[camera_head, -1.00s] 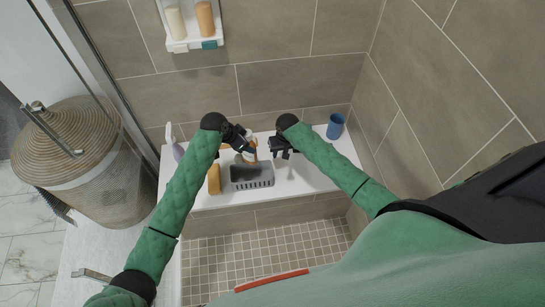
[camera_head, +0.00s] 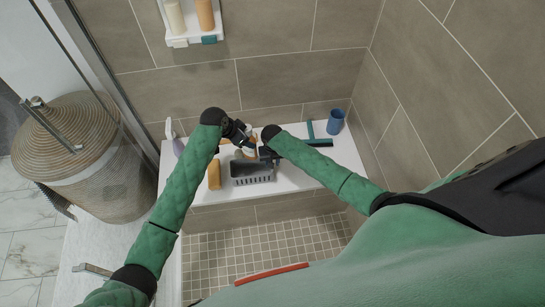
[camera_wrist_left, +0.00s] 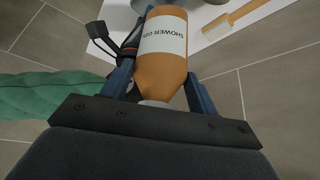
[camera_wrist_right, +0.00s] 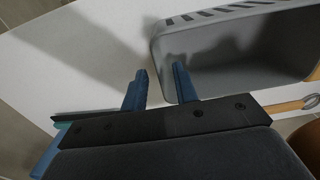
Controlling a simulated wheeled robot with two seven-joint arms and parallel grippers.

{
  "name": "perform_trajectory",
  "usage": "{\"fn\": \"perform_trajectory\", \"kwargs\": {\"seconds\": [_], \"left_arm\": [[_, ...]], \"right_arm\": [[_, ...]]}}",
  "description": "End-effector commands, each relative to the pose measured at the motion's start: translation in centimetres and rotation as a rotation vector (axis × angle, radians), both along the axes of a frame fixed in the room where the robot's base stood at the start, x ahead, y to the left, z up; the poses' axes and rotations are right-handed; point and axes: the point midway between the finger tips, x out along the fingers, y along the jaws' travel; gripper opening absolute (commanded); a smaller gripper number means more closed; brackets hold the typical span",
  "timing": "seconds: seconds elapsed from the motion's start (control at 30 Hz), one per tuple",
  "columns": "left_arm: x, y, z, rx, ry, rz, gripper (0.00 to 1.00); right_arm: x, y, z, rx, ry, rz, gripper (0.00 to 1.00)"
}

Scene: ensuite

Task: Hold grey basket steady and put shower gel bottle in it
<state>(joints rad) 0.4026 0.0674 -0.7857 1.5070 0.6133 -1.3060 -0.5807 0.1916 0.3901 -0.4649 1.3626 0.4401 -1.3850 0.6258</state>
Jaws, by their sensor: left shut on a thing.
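The grey basket (camera_head: 252,181) stands on the white bench, and its wall and inside show in the right wrist view (camera_wrist_right: 235,60). The orange shower gel bottle (camera_wrist_left: 165,65), with a white label, is between the fingers of my left gripper (camera_head: 247,143). My left gripper is shut on it, just behind and above the basket in the head view; there the bottle is partly hidden. My right gripper (camera_wrist_right: 160,88) is open at the basket's right end. One finger is over the inside of the basket and the other is outside, with the wall between them.
An orange bottle (camera_head: 214,174) stands left of the basket and a white spray bottle (camera_head: 177,144) further left. A teal squeegee (camera_head: 318,142) and a blue cup (camera_head: 336,121) are at the right. A wooden brush (camera_wrist_left: 235,17) lies on the bench. The bench's front right is clear.

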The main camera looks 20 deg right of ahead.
Motion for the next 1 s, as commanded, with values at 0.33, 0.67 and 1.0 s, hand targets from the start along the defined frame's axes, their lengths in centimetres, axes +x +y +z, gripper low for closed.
{"fn": "perform_trajectory", "kwargs": {"seconds": [0.33, 0.67, 1.0], "left_arm": [[0.0, 0.0, 0.1, -0.001, -0.002, 0.000, 0.01], [0.0, 0.0, 0.1, -0.001, -0.001, 0.000, 0.01], [0.0, 0.0, 0.1, -0.001, -0.001, 0.000, 0.01]], "right_arm": [[0.0, -0.1, -3.6, 0.000, 0.000, 0.000, 0.29], [0.0, 0.0, -4.1, 0.000, 0.000, 0.000, 0.29], [0.0, -0.1, -4.0, 0.000, 0.000, 0.000, 0.00]]}}
